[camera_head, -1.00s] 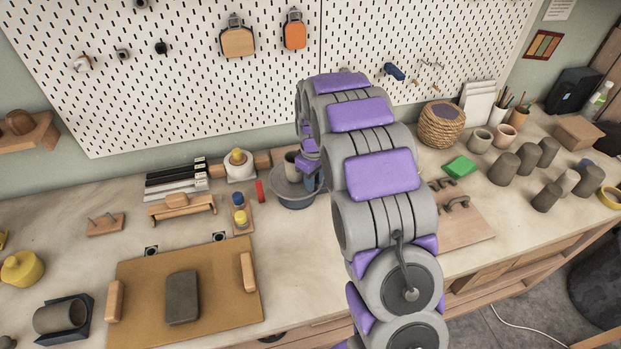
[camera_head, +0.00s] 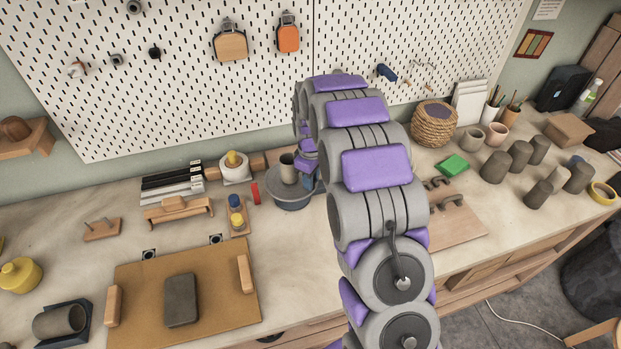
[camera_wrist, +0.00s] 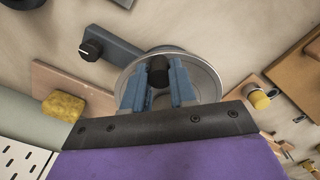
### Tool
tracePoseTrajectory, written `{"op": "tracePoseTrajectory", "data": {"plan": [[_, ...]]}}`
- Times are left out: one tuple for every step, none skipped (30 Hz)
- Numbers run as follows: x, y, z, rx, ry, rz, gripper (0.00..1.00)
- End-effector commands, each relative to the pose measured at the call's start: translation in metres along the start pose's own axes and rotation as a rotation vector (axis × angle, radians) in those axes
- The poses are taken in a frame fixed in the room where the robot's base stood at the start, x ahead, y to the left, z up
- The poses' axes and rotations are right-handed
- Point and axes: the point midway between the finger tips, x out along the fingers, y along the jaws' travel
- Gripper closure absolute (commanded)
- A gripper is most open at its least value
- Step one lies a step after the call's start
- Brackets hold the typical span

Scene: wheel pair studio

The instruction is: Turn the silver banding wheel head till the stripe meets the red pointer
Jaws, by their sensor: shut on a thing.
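The banding wheel (camera_head: 284,203) stands on the bench towards the back wall, with a round silver-grey head on a dark blue body. A grey-brown cup-like piece (camera_head: 288,172) shows above the head. In the wrist view the silver head (camera_wrist: 208,82) is a disc with a bright rim. My gripper (camera_wrist: 160,82) is over it, its blue fingers closed about a dark upright cylindrical piece (camera_wrist: 158,68). One finger shows at the disc's right in the head view. A small red piece (camera_head: 255,193), apparently the pointer, stands left of the wheel. I cannot make out the stripe.
My arm hides the bench right of the wheel. A wooden tray with small yellow-topped and blue-topped pieces (camera_head: 237,215) is left of the wheel.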

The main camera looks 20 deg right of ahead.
Motion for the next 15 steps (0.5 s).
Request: {"op": "tracePoseTrajectory", "data": {"plan": [[-0.0014,0.0011,-0.0009,0.001,0.004,0.004,1.0],[-0.0014,0.0011,-0.0009,0.001,0.004,0.004,1.0],[-0.0015,0.0012,-0.0009,0.001,0.004,0.004,1.0],[-0.0015,0.0012,-0.0009,0.001,0.004,0.004,0.72],[-0.0014,0.0012,-0.0009,0.001,0.004,0.004,0.69],[-0.0014,0.0011,-0.0008,0.001,0.004,0.004,0.65],[-0.0012,0.0009,-0.0007,0.001,0.003,0.003,0.63],[-0.0011,0.0009,-0.0006,0.001,0.003,0.003,0.6],[-0.001,0.0008,-0.0006,0.001,0.003,0.002,0.56],[-0.0009,0.0007,-0.0005,0.001,0.002,0.002,0.53],[-0.0009,0.0006,-0.0004,0.001,0.002,0.002,0.5],[-0.0008,0.0005,-0.0004,0.001,0.002,0.002,0.49],[-0.0008,0.0005,-0.0004,0.001,0.002,0.002,0.49],[-0.0007,0.0004,-0.0003,0.001,0.002,0.001,0.49],[-0.0007,0.0004,-0.0003,0.001,0.002,0.001,0.49]]}}
